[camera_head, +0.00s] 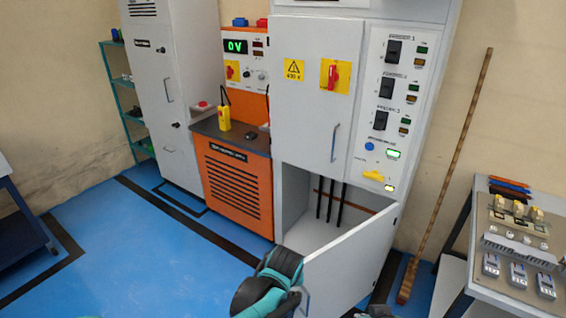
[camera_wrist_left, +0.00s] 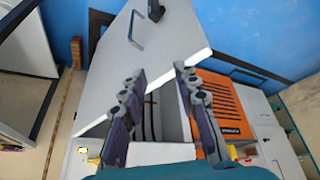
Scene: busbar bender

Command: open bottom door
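The bottom door (camera_head: 350,262) of the grey cabinet stands swung out, and the dark compartment (camera_head: 330,205) behind it shows. In the left wrist view the white door (camera_wrist_left: 165,35) fills the upper middle, with its grey handle (camera_wrist_left: 133,32) beyond my fingertips. My left gripper (camera_wrist_left: 157,70) is open and empty, its two fingers apart in front of the door; contact cannot be told. In the head view my left arm is at the bottom centre, beside the door's free edge, and its fingers are hidden. My right gripper is not clearly seen.
The upper door (camera_head: 315,100) of the cabinet is closed. An orange unit (camera_head: 235,178) stands left of it. Blue floor (camera_head: 130,250) is clear at left.

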